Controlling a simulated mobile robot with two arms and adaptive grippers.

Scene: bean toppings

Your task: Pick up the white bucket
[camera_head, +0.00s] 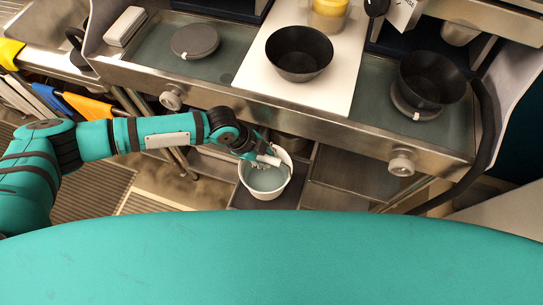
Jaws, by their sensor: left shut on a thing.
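The white bucket (265,190) is in the middle of the head view, below the front edge of the counter. It looks upright, with its open top facing me and a grey-green inside. My left gripper (268,160) is at the bucket's far upper rim and is shut on it. The fingertips are small here and partly hidden by the wrist. I cannot tell whether the bucket is lifted off the shelf under it. My right gripper is not in view.
A steel counter (300,103) with knobs runs above the bucket. On it are a black bowl (299,55) on a white board, a black pan (430,82) on the right burner, and a grey disc (195,41). A lower steel shelf (340,175) lies right of the bucket.

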